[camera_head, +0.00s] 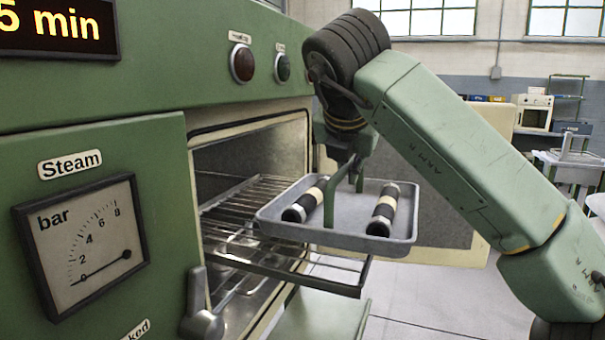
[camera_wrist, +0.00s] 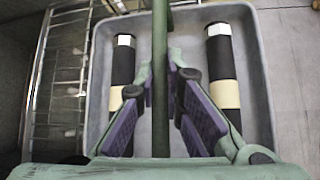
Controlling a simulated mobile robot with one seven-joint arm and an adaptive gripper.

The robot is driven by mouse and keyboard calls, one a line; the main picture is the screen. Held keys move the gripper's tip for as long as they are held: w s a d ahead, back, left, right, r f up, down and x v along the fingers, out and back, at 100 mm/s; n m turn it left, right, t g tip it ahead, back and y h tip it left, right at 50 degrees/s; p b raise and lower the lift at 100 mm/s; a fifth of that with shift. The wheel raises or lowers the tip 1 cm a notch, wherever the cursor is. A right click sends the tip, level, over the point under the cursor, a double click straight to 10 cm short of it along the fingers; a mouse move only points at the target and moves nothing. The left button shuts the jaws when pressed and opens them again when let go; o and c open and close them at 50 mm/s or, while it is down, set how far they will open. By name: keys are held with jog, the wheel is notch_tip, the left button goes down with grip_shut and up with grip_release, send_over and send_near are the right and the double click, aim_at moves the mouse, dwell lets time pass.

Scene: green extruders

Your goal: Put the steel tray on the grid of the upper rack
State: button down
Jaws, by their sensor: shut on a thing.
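The steel tray (camera_head: 405,242) is shallow and grey, with two black cylinders (camera_head: 381,216) with cream bands lying in it. A green handle (camera_wrist: 160,40) stands over its middle. My gripper (camera_head: 350,165) is shut on this handle; in the wrist view its purple pads (camera_wrist: 162,80) close on both sides of it. The tray hangs roughly level in front of the open chamber. The wire grid of the upper rack (camera_head: 250,194) lies inside the chamber, left of the tray. The tray's left edge overlaps the grid in the picture; I cannot tell whether they touch.
A lower rack (camera_head: 318,282) sticks out of the chamber below the tray. The open door (camera_head: 440,190) stands behind the tray. The green machine front, with a steam gauge (camera_head: 85,245) and a lever handle (camera_head: 203,318), borders the opening on the left. Floor shows at right.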

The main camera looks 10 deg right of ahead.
jog(key=w+a, duration=0.1)
jog(key=a, duration=0.1)
jog(key=w+a+p, duration=0.1)
jog(key=w+a, duration=0.1)
jog(key=w+a+p, duration=0.1)
jog(key=a, duration=0.2)
jog(key=shift+w+r, duration=0.15)
jog(key=shift+w, duration=0.25)
jog(key=shift+a+f+p, duration=0.1)
jog(key=shift+f+p, duration=0.65)
jog(key=shift+f, duration=1.05)
jog(key=shift+f, duration=0.15)
jog(key=c, duration=2.2)
grip_release()
jog(key=shift+f, duration=0.1)
jog(key=o, duration=0.5)
